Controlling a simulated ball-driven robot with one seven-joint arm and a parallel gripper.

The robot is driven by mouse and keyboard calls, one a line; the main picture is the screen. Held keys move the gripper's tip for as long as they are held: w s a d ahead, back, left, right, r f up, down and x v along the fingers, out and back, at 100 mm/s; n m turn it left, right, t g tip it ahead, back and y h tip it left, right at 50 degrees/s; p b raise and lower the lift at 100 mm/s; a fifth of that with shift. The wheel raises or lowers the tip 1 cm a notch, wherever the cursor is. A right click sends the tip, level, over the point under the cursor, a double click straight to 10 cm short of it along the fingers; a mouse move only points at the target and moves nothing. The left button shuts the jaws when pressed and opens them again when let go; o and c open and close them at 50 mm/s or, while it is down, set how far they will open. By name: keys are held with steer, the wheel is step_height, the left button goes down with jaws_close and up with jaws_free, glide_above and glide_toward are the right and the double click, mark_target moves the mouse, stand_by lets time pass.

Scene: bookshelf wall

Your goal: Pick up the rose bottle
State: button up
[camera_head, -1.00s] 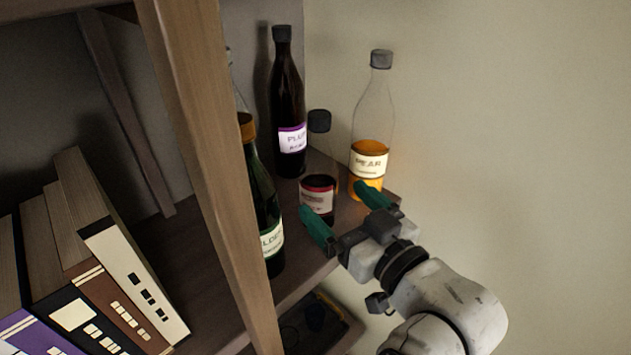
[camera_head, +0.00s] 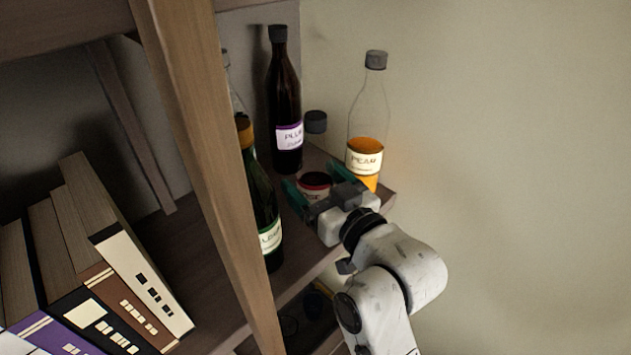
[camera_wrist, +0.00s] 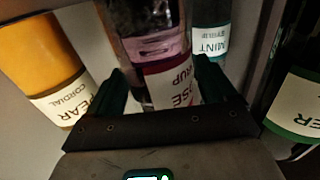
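The rose bottle (camera_head: 315,181) stands upright near the shelf's right end, with a dark cap, clear upper part and red contents low down. In the wrist view its pink and white label (camera_wrist: 170,84) reads "ROSE SYRUP" and lies between my fingers. My gripper (camera_head: 311,180) is open, with one green finger on each side of the bottle; both fingers also show in the wrist view (camera_wrist: 163,88). I cannot tell whether either finger touches the glass. The gripper hides part of the bottle's lower body in the head view.
The pear bottle (camera_head: 365,157) stands close on the right, beside my right finger. The plum bottle (camera_head: 287,110) is behind. A green elder bottle (camera_head: 264,205) stands left, near the wooden post (camera_head: 205,170). The wrist view shows a mint bottle (camera_wrist: 210,42) behind. Books (camera_head: 130,260) fill the left.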

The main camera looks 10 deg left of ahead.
steer(key=c, duration=1.2)
steer(key=shift+o, duration=0.2)
steer(key=shift+r, duration=0.15)
